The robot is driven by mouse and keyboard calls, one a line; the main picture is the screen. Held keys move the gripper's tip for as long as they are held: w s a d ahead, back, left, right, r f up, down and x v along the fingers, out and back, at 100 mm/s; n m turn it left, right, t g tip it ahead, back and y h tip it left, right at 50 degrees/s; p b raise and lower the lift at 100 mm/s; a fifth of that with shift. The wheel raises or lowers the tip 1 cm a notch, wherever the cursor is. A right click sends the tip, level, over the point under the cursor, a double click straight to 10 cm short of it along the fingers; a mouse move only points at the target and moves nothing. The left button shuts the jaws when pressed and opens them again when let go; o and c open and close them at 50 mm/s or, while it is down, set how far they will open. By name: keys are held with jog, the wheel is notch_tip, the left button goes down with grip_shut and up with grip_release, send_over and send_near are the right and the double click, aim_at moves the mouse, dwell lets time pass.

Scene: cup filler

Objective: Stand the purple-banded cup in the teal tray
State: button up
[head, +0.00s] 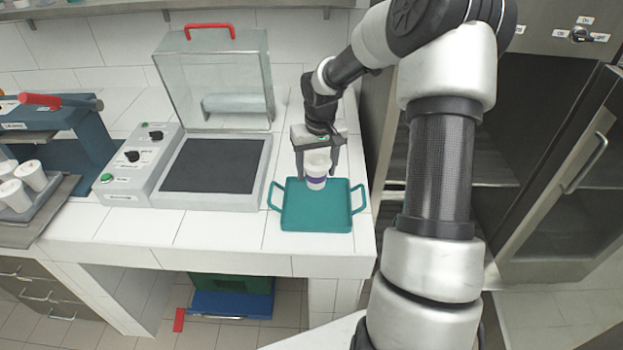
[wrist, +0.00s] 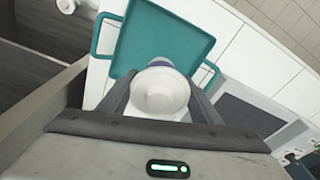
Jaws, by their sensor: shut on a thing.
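The purple-banded cup (head: 316,182) is white with a purple band near its lower end. It is upright between the fingers of my gripper (head: 318,172), which is shut on it. In the head view the cup is over the teal tray (head: 331,216), near its back edge. I cannot tell whether the cup's base touches the tray. In the wrist view my gripper (wrist: 160,100) holds the cup (wrist: 160,93), with the tray (wrist: 150,40) beyond it. The rest of the tray is empty.
A machine with a raised clear lid (head: 212,85) and dark plate stands left of the tray. Several white cups (head: 33,176) stand on a grey tray at the far left. The counter's front edge is close to the teal tray. A dark cabinet (head: 560,150) is at right.

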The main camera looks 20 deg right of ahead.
jog(key=shift+w+d+r, duration=0.25)
jog(key=shift+w, duration=0.15)
send_over(317, 205)
jog(key=shift+f, duration=5.15)
jog(key=o, duration=1.2)
jog(key=shift+c, duration=0.2)
jog(key=shift+p, duration=0.3)
jog(key=r, duration=0.4)
jog(key=s+r, duration=0.1)
jog(key=r, duration=0.7)
jog(key=shift+s+a+r, duration=0.1)
jog(key=shift+s+a, duration=0.05)
jog(key=shift+s, duration=0.15)
